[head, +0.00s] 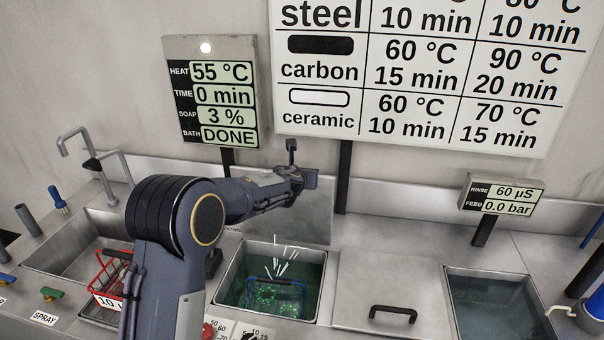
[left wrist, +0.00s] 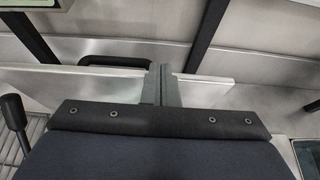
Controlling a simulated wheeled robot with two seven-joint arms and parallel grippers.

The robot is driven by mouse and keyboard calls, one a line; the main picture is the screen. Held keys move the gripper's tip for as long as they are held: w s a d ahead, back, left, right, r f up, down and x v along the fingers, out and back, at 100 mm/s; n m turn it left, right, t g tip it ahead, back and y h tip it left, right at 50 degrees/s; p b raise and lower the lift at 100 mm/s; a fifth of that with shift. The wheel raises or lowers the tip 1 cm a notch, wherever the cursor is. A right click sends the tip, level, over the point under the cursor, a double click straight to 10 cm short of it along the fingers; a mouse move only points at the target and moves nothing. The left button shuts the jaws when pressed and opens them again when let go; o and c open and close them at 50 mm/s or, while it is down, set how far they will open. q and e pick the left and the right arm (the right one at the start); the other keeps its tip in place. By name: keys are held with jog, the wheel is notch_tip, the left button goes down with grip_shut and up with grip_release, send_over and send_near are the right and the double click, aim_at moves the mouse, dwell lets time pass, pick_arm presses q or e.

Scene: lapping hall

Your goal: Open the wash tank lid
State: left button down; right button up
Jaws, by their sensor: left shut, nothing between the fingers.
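The wash tank (head: 229,290) is uncovered, with greenish liquid and a blue wire basket (head: 274,297) inside. Its lid (head: 312,226) appears to stand raised at the back of the tank, partly hidden by my left arm. In the left wrist view the lid (left wrist: 218,94) shows as a pale panel, with a black handle (left wrist: 116,62) behind its upper edge. My left gripper (head: 305,178) is over the raised lid near its upper edge. Its fingers (left wrist: 161,82) are shut and empty in front of the panel; contact is unclear. My right gripper is not in view.
A flat closed cover (head: 375,275) with a black handle (head: 393,312) lies right of the tank, then an open rinse tank (head: 495,300). A sink with a red basket (head: 107,270) lies left. The bath display (head: 212,92) and a time chart (head: 420,75) stand behind.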

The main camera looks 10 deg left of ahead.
pick_arm(q)
jog(key=s+a+r+n+g+y+b, duration=0.1)
jog(key=s+a+n, duration=0.4)
jog(key=s+n, duration=0.3)
jog(key=s+a+r+n+g+y, duration=0.1)
jog(key=s+a+n+g, duration=0.1)
jog(key=s+a+n, duration=0.5)
jog(key=s+a+r+n+g+y+b, duration=0.1)
jog(key=s+a+r+n, duration=0.3)
jog(key=s, duration=0.7)
jog(key=s+d+f+n+g+h, duration=0.1)
jog(key=s+d+f+n+h, duration=0.1)
jog(key=s+n, duration=0.4)
jog(key=s+d+f+n+g+h, duration=0.1)
jog(key=s+d+f+n, duration=0.3)
jog(key=s, duration=0.6)
jog(key=s+d+f+n+g+h, duration=0.1)
jog(key=s+d+f+n+h, duration=0.2)
jog(key=s+n, duration=0.5)
jog(key=shift+s+d+n+g+h, duration=0.35)
jog(key=shift+s+d, duration=0.2)
jog(key=shift+d, duration=0.25)
